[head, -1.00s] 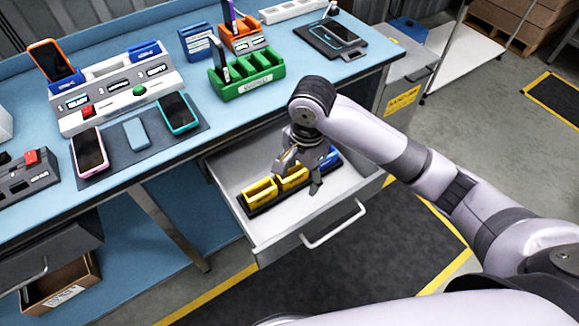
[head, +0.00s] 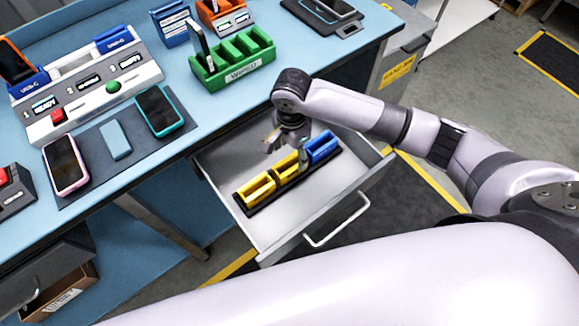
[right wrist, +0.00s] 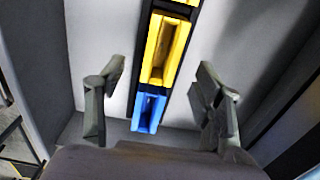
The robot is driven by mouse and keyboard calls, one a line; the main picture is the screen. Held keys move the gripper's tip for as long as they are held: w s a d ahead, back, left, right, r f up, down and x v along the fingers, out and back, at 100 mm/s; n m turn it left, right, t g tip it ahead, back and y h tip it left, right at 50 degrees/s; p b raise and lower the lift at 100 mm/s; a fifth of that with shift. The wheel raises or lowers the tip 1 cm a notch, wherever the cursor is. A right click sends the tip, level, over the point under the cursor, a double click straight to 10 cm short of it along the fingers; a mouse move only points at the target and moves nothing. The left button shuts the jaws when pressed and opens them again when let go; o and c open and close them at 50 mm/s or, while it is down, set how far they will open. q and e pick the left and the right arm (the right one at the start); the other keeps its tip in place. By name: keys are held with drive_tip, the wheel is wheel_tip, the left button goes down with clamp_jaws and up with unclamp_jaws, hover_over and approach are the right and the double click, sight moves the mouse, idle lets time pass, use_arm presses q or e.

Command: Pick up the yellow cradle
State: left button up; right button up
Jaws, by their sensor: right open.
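Two yellow cradles stand in a row in a black rack inside the open drawer: the near one (head: 257,189) and the middle one (head: 287,170). A blue cradle (head: 321,147) stands at the far end of the row. My right gripper (head: 286,148) is open and empty above the drawer, by the middle yellow cradle. In the right wrist view its fingers (right wrist: 160,75) stand apart on either side of a yellow cradle (right wrist: 164,50), with the blue cradle (right wrist: 148,108) nearer the palm. I cannot tell the height gap. My left gripper is out of view.
The drawer (head: 285,237) has bare floor around the rack, and its walls are close by. The blue worktop (head: 200,95) above holds a green rack (head: 235,65), phones on a dark mat (head: 88,158) and a button console (head: 85,88).

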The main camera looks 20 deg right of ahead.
sight(290, 164)
wheel_tip(290, 164, down, 2)
drive_tip(key=shift+f, duration=0.55)
wheel_tip(290, 164, down, 4)
drive_tip(key=shift+w+a+r, duration=0.1)
drive_tip(key=shift+w+r, duration=0.05)
drive_tip(key=shift+f, duration=0.35)
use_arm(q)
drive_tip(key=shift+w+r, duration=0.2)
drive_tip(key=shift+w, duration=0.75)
use_arm(e)
drive_tip(key=c, duration=1.3)
drive_tip(key=shift+o, duration=0.2)
drive_tip(key=shift+r, duration=0.15)
use_arm(q)
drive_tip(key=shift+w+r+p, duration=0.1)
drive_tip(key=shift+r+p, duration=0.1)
drive_tip(key=shift+p, duration=0.15)
use_arm(e)
wheel_tip(290, 164, up, 20)
use_arm(q)
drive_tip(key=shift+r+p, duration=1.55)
drive_tip(key=shift+p, duration=0.05)
use_arm(e)
drive_tip(key=shift+r, duration=0.65)
